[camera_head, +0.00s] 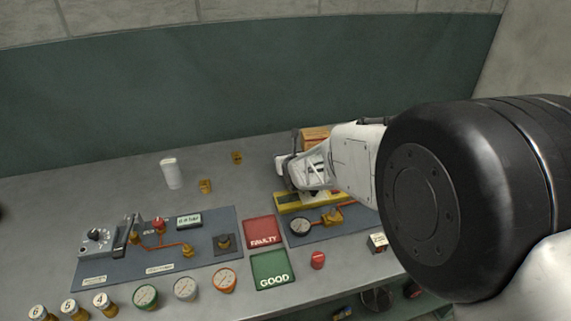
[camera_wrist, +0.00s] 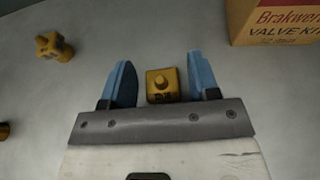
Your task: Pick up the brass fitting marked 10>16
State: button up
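A brass fitting (camera_wrist: 162,86) lies between the two blue fingers of my gripper (camera_wrist: 160,64) in the wrist view. The fingers are open, with a gap on each side of it. It has a stub on top and dark marking on its near face, too small to read. A second brass fitting (camera_wrist: 53,46) lies to the upper left, its marking also unreadable. In the head view my gripper (camera_head: 287,172) is low over the back right of the bench and hides what is under it. Two brass fittings (camera_head: 237,158) and (camera_head: 205,186) lie to its left.
A valve kit carton (camera_wrist: 275,22) stands right of the fingers, also behind my gripper in the head view (camera_head: 314,137). A yellow bar-shaped thing (camera_head: 295,205) lies in front. A white cup (camera_head: 171,174) stands left. FAULTY (camera_head: 262,232) and GOOD (camera_head: 272,270) pads lie in front.

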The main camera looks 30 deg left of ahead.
jog(key=c, duration=0.8)
jog(key=shift+r, duration=0.2)
jog(key=shift+r, duration=1.55)
jog(key=shift+s+d+r, duration=0.25)
jog(key=shift+s+d, duration=1.5)
jog(key=shift+s, duration=0.25)
jog(key=shift+s+d+r, duration=0.3)
jog(key=shift+s+d, duration=1.45)
jog(key=shift+s, duration=0.25)
jog(key=shift+s+d+r, duration=0.25)
jog(key=shift+s+d, duration=1.5)
jog(key=shift+s, duration=0.25)
